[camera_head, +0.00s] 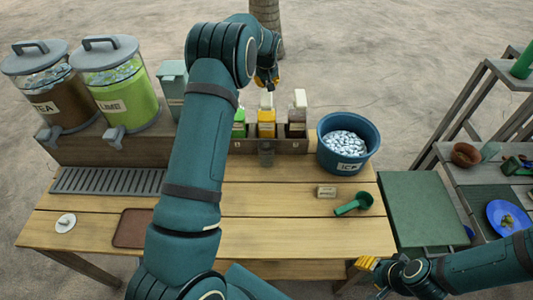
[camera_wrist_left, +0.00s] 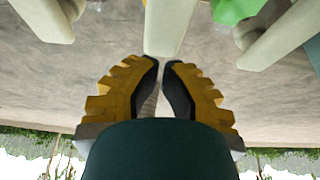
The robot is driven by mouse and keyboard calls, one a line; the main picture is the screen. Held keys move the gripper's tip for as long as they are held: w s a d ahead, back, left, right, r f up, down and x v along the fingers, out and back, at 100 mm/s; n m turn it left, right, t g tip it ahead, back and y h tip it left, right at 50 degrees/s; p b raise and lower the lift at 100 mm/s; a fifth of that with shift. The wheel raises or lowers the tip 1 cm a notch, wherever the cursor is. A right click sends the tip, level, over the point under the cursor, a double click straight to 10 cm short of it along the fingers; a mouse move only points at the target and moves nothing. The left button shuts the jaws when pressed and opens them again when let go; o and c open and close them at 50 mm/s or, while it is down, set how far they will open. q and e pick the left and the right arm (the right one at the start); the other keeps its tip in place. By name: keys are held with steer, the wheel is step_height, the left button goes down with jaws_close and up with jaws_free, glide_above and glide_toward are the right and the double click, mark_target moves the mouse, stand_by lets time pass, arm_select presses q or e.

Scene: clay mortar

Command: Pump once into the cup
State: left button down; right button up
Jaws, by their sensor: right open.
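A small dark see-through cup (camera_head: 266,154) stands in front of the middle pump bottle (camera_head: 266,122), which has a yellow label. A green bottle (camera_head: 239,124) and a dark brown bottle (camera_head: 297,122) stand on either side; all have pale pump tops. My left gripper (camera_head: 266,84) is above and behind the middle bottle. In the left wrist view, my left gripper's fingertips (camera_wrist_left: 161,63) are drawn together near a pale pump top (camera_wrist_left: 167,25); whether they touch it is unclear. My right gripper (camera_head: 376,272) is open and empty at the table's front right.
A blue ice bucket (camera_head: 369,144), green scoop (camera_head: 354,204) and small label block (camera_head: 326,192) are at right. Two drink dispensers (camera_head: 118,88) stand at left behind a drip grate (camera_head: 108,181). My left arm crosses over the table.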

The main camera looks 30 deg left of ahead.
mark_target(266, 92)
arm_select(q)
steer(key=shift+f, duration=0.15)
steer(key=shift+f+b, duration=1.6)
steer(key=shift+f, duration=0.75)
steer(key=shift+s+r, duration=0.1)
steer(key=shift+r, duration=0.05)
steer(key=shift+r+p, duration=1.35)
steer(key=shift+r, duration=1)
step_height(266, 92, up, 6)
steer(key=p, duration=0.3)
